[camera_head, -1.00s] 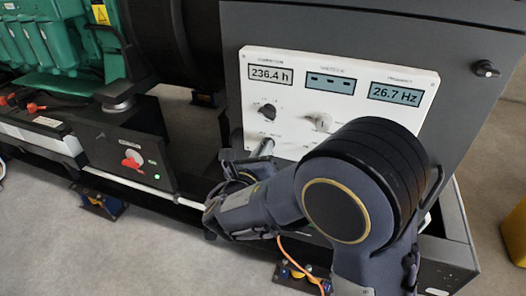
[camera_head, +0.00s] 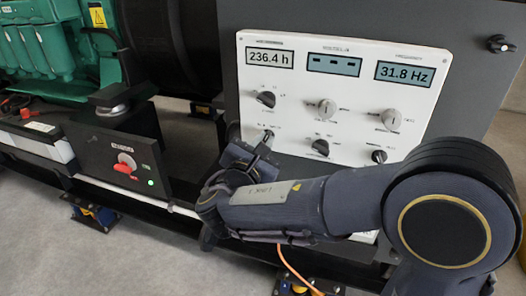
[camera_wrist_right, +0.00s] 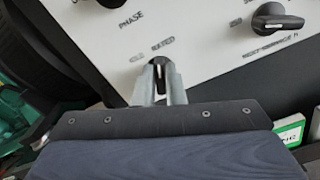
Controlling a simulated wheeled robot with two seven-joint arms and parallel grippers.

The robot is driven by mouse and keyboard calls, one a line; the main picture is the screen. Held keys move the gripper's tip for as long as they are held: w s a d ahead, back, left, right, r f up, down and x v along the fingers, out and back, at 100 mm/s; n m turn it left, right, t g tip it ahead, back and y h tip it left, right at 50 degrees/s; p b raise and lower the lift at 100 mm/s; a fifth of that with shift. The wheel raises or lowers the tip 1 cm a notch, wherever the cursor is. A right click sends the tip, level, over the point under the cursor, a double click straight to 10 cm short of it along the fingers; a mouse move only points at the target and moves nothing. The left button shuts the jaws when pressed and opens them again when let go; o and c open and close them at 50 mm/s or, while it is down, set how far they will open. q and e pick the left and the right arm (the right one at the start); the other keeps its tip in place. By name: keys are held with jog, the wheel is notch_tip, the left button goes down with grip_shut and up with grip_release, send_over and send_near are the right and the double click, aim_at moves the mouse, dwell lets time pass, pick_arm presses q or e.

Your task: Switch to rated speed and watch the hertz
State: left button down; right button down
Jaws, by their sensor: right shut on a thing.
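The white control panel (camera_head: 287,127) shows three displays. The frequency display (camera_head: 403,73) reads 31.8 Hz and the hours display (camera_head: 269,58) reads 236.4 h. The middle display (camera_head: 333,65) shows only dashes. My right gripper (camera_head: 266,141) is at the panel's lower left. In the right wrist view, my right gripper's fingers (camera_wrist_right: 160,84) are shut on the idle/rated switch (camera_wrist_right: 158,70), just below the "RATED" lettering. The fingers hide part of the switch, and I cannot tell its exact position. My left gripper is out of view.
Several knobs sit close by, including a dark knob (camera_head: 265,98), a grey knob (camera_head: 325,109) and a black knob (camera_head: 319,147). A red-handled switch (camera_head: 125,164) with a lit green lamp is at the left. The green engine (camera_head: 60,45) stands behind.

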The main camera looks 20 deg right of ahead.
jog(key=shift+f+m+b, duration=0.1)
jog(key=shift+m+b, duration=0.45)
jog(key=shift+m, duration=0.15)
jog(key=c, duration=1.5)
grip_release()
jog(key=v, duration=0.8)
